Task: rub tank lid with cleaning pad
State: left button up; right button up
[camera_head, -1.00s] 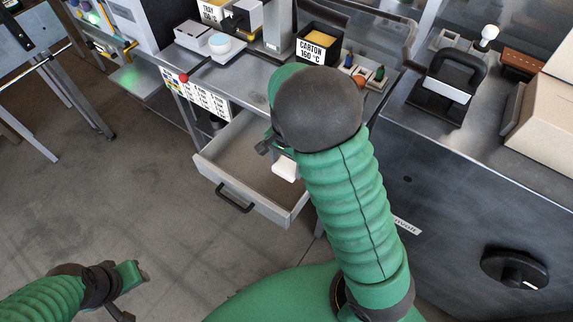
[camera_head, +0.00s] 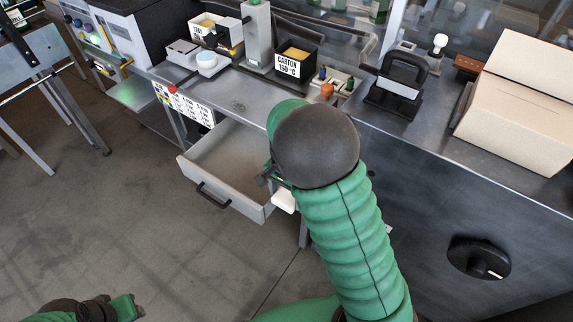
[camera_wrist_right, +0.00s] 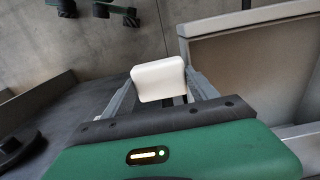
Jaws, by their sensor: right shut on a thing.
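My right gripper (camera_head: 272,180) is shut on the white cleaning pad (camera_head: 285,201), just outside the open drawer's right corner in the head view. In the right wrist view the pad (camera_wrist_right: 158,82) sits between the two fingers, its broad pale face showing. My left gripper (camera_head: 128,307) is at the bottom left of the head view, over bare floor and partly cut off; its jaws are unclear. A black piece with a handle and a white label (camera_head: 397,82) stands on the bench; I cannot tell whether it is the tank lid.
The grey drawer (camera_head: 202,183) hangs open below the bench and looks empty. A dark cabinet front with a black knob (camera_head: 478,258) is at right.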

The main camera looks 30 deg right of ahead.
jog(key=shift+s+a+f+n, duration=0.2)
jog(key=shift+s+n, duration=0.1)
jog(key=shift+s, duration=0.25)
jog(key=shift+s+a+f+n, duration=0.2)
jog(key=shift+s+n, duration=0.1)
jog(key=shift+s, duration=0.2)
jog(key=s+a+f+n, duration=0.2)
jog(key=a+f+n, duration=0.1)
jog(key=f+n, duration=0.3)
jog(key=s+a+f+n, duration=0.2)
jog(key=a+f+n, duration=0.2)
jog(key=f+n, duration=0.2)
jog(key=shift+f, duration=0.6)
